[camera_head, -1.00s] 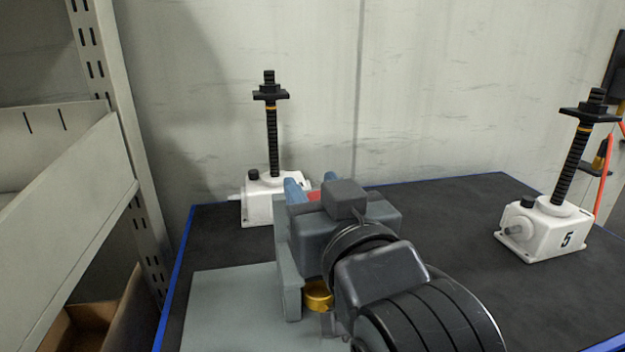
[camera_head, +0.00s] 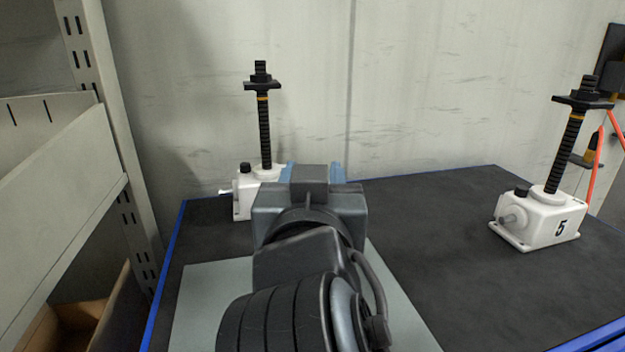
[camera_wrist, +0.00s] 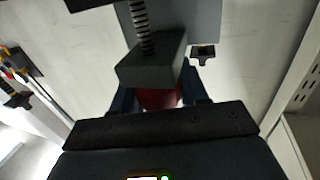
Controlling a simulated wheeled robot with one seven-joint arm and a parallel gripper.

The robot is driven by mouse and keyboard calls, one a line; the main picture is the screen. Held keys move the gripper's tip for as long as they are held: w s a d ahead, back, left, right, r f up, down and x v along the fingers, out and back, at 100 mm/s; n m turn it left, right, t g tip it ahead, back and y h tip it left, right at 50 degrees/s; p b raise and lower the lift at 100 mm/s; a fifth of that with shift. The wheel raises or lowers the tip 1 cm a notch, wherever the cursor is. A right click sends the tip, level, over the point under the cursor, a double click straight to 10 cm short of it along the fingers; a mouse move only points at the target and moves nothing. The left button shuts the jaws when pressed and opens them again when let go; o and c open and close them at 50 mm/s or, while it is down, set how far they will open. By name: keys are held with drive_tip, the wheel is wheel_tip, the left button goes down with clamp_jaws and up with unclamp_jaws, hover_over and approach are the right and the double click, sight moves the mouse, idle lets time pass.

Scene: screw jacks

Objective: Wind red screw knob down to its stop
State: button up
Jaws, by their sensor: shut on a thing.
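My gripper (camera_head: 314,173) is over the bench in the middle of the head view, its two blue fingers pointing away from the camera. In the wrist view, my gripper (camera_wrist: 158,100) is shut on the red screw knob (camera_wrist: 160,98), with one dark blue finger on each side. A dark grey block (camera_wrist: 150,65) and a black threaded screw (camera_wrist: 140,25) show just beyond the knob. In the head view the knob is hidden behind my gripper and wrist. How far the knob is from its stop cannot be told.
A white screw jack (camera_head: 243,205) with a tall black screw stands behind and left of my gripper, partly hidden. Another white jack (camera_head: 540,225), marked 5, stands at the right. A grey plate (camera_head: 205,290) lies on the dark bench (camera_head: 430,230). A shelf rack (camera_head: 75,190) borders the left.

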drive_tip(key=shift+r, duration=0.3)
drive_tip(key=o, duration=0.8)
drive_tip(key=shift+c, duration=0.2)
drive_tip(key=shift+o, duration=1)
drive_tip(key=shift+f, duration=0.15)
drive_tip(key=s+b, duration=0.1)
drive_tip(key=s, duration=0.6)
drive_tip(key=shift+s, duration=0.4)
